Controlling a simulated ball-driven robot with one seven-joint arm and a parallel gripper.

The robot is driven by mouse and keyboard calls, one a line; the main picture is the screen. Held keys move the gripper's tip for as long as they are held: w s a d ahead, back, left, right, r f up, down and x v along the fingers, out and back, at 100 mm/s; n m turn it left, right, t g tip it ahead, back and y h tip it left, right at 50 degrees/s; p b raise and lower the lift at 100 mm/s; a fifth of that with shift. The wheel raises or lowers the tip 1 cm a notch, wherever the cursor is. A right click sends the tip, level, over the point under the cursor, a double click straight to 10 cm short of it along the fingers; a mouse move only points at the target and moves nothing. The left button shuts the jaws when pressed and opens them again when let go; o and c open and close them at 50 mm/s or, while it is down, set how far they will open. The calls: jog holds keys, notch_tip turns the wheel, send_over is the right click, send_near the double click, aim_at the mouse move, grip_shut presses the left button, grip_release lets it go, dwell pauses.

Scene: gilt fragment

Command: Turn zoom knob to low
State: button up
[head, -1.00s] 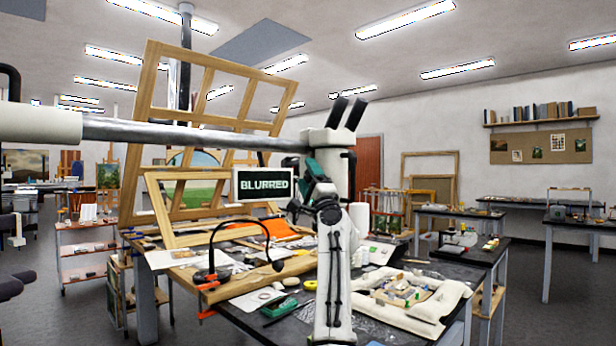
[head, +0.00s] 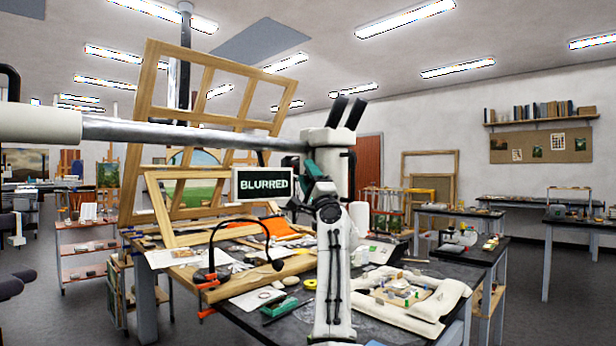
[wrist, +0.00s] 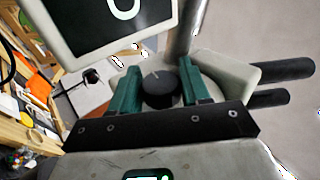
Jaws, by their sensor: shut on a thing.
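A white microscope head (head: 330,137) with two black eyepieces (head: 346,112) hangs from a horizontal boom. A small screen (head: 264,184) beside it reads BLURRED. In the wrist view, a round black knob (wrist: 160,86) with a pale mark near its top edge is on the microscope's side. My gripper (wrist: 158,88) has one green finger on each side of the knob and is shut on it. In the head view my gripper (head: 312,172) is just below the microscope head, and my arm hides the knob there.
The metal boom (head: 200,134) crosses above the table. A tilted wooden stretcher frame (head: 180,205) stands behind the screen. A black gooseneck lamp (head: 212,262) and a padded tray (head: 440,308) are on the cluttered table below.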

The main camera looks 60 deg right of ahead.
jog(key=shift+w+r+p, duration=0.1)
jog(key=shift+r+p, duration=0.2)
jog(key=shift+p, duration=0.75)
jog(key=shift+g+y+p, duration=0.3)
jog(key=shift+y+p, duration=0.2)
jog(key=shift+p, duration=0.7)
jog(key=shift+g+p, duration=0.3)
jog(key=shift+p, duration=0.85)
jog(key=p, duration=0.2)
jog(key=shift+f+n+g+y+p, duration=0.15)
jog(key=shift+n+g+y+p, duration=0.15)
jog(key=shift+p, duration=0.1)
jog(key=shift+f, duration=0.2)
jog(key=o, duration=1)
jog(key=shift+c, duration=0.2)
